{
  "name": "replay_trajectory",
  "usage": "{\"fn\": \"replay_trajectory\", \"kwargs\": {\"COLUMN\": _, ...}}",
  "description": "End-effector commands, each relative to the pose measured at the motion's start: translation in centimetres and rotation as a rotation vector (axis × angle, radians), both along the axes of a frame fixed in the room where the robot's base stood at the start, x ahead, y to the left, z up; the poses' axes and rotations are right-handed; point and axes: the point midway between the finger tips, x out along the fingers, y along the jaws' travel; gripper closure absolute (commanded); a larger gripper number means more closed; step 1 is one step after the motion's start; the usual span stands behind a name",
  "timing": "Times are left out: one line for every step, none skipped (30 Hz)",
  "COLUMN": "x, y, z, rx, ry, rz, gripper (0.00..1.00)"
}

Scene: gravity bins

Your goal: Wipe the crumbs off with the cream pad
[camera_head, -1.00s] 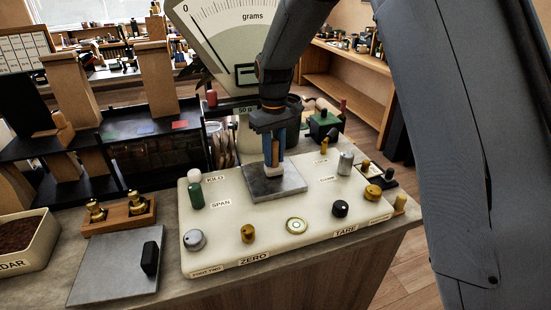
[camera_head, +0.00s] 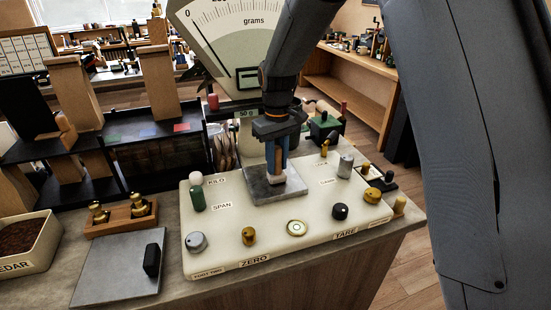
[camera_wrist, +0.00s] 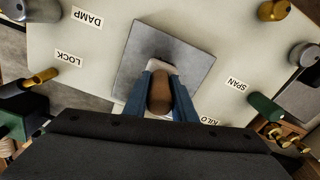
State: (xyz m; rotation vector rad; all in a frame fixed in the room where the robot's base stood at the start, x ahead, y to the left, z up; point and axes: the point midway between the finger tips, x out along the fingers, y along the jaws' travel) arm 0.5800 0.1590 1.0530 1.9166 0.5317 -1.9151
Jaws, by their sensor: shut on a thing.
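The cream pad (camera_head: 278,177) has a brown wooden handle and stands on the grey square plate (camera_head: 262,192) of the cream scale. In the wrist view the pad's pale edge (camera_wrist: 159,66) shows past the brown handle (camera_wrist: 159,94), over the plate (camera_wrist: 136,62). My gripper (camera_head: 277,161) points down, with its blue fingers shut on the pad's handle. The pad looks to be on the plate's surface, though I cannot tell how firmly it touches. I cannot make out crumbs on the visible part of the plate.
Knobs surround the plate on the scale's top: a green one (camera_head: 197,195), a silver one (camera_head: 345,166) and a black one (camera_head: 340,211). The dial (camera_head: 240,40) rises behind. At left are brass weights (camera_head: 137,204), a grey slab (camera_head: 115,270) and a bin (camera_head: 40,240).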

Motion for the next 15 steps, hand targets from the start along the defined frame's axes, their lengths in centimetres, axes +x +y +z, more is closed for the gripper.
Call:
{"fn": "replay_trajectory", "kwargs": {"x": 0.00, "y": -0.01, "z": 0.02, "rx": 0.001, "ry": -0.001, "rz": 0.000, "gripper": 1.00}}
{"fn": "replay_trajectory", "kwargs": {"x": 0.01, "y": -0.01, "z": 0.01, "rx": 0.001, "ry": -0.001, "rz": 0.000, "gripper": 1.00}}
{"fn": "replay_trajectory", "kwargs": {"x": 0.01, "y": 0.00, "z": 0.00, "rx": 0.001, "ry": -0.001, "rz": 0.000, "gripper": 1.00}}
{"fn": "replay_trajectory", "kwargs": {"x": 0.01, "y": 0.00, "z": 0.00, "rx": 0.001, "ry": -0.001, "rz": 0.000, "gripper": 1.00}}
{"fn": "replay_trajectory", "kwargs": {"x": 0.01, "y": 0.00, "z": 0.00, "rx": 0.001, "ry": -0.001, "rz": 0.000, "gripper": 1.00}}
{"fn": "replay_trajectory", "kwargs": {"x": 0.01, "y": 0.00, "z": 0.00, "rx": 0.001, "ry": -0.001, "rz": 0.000, "gripper": 1.00}}
{"fn": "replay_trajectory", "kwargs": {"x": 0.02, "y": 0.00, "z": 0.00, "rx": 0.001, "ry": -0.001, "rz": 0.000, "gripper": 1.00}}
{"fn": "replay_trajectory", "kwargs": {"x": 0.04, "y": 0.00, "z": 0.00, "rx": 0.001, "ry": -0.001, "rz": 0.000, "gripper": 1.00}}
{"fn": "replay_trajectory", "kwargs": {"x": 0.11, "y": 0.02, "z": -0.01, "rx": 0.001, "ry": -0.001, "rz": 0.000, "gripper": 1.00}}
{"fn": "replay_trajectory", "kwargs": {"x": 0.19, "y": 0.04, "z": -0.02, "rx": 0.001, "ry": -0.001, "rz": 0.000, "gripper": 1.00}}
{"fn": "replay_trajectory", "kwargs": {"x": 0.27, "y": 0.07, "z": -0.03, "rx": 0.001, "ry": -0.001, "rz": 0.000, "gripper": 1.00}}
{"fn": "replay_trajectory", "kwargs": {"x": 0.43, "y": 0.12, "z": -0.06, "rx": 0.001, "ry": -0.001, "rz": 0.000, "gripper": 1.00}}
{"fn": "replay_trajectory", "kwargs": {"x": 0.56, "y": 0.15, "z": -0.08, "rx": 0.001, "ry": -0.001, "rz": 0.000, "gripper": 1.00}}
{"fn": "replay_trajectory", "kwargs": {"x": 0.71, "y": 0.19, "z": -0.10, "rx": 0.001, "ry": -0.001, "rz": 0.000, "gripper": 1.00}}
{"fn": "replay_trajectory", "kwargs": {"x": 0.95, "y": 0.27, "z": -0.12, "rx": 0.001, "ry": -0.001, "rz": 0.000, "gripper": 1.00}}
